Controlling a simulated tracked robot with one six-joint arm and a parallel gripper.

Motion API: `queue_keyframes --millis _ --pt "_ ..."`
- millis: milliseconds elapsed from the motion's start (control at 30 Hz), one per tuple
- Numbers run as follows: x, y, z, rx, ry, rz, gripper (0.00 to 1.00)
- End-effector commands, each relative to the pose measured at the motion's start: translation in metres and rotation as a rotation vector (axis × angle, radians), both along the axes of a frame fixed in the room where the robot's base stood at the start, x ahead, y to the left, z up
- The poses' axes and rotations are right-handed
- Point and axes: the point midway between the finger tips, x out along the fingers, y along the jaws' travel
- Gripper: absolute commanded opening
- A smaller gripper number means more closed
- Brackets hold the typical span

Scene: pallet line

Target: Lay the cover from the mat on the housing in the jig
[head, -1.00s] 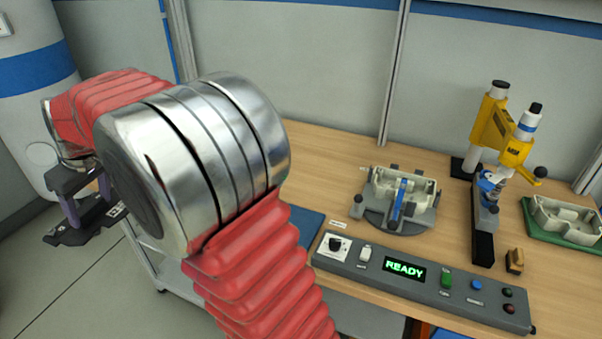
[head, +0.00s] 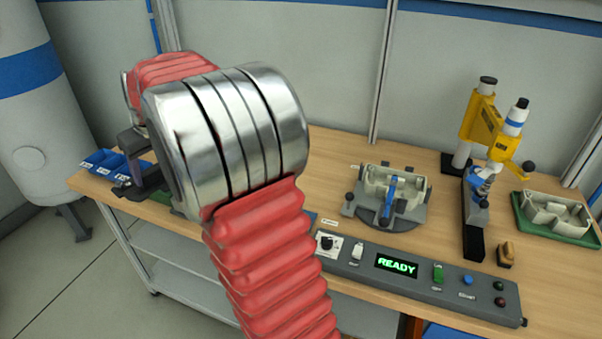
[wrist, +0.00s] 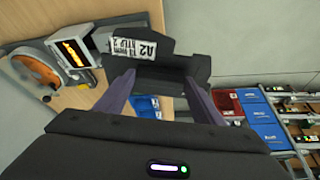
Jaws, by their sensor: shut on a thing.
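In the head view, a pale housing (head: 378,183) sits in the grey round-based jig (head: 372,216) with a blue clamp bar across it. My gripper (head: 135,172) is at the left end of the bench, largely hidden behind my arm. In the wrist view, my gripper (wrist: 160,85) has its purple fingers shut on a dark piece (wrist: 172,77) with white labels. I cannot tell whether this piece is the cover. A green mat (head: 583,240) at the far right bears a pale, open-topped part (head: 556,212).
A control panel (head: 420,280) reading READY runs along the front edge. A yellow press (head: 482,125) stands right of the jig.

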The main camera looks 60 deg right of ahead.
Motion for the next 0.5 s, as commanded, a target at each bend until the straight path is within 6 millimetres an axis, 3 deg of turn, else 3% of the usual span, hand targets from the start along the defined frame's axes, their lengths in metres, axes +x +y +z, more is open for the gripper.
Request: queue_keyframes --millis 33,100,267,500 --pt "-0.007 -0.024 0.000 -0.001 0.000 -0.046 0.34" --pt "-0.016 -0.053 0.000 -0.001 0.001 -0.103 0.34" --pt "-0.043 -0.117 0.000 0.001 0.002 -0.233 0.34" --pt "-0.096 -0.206 0.001 0.000 0.002 -0.428 0.34"
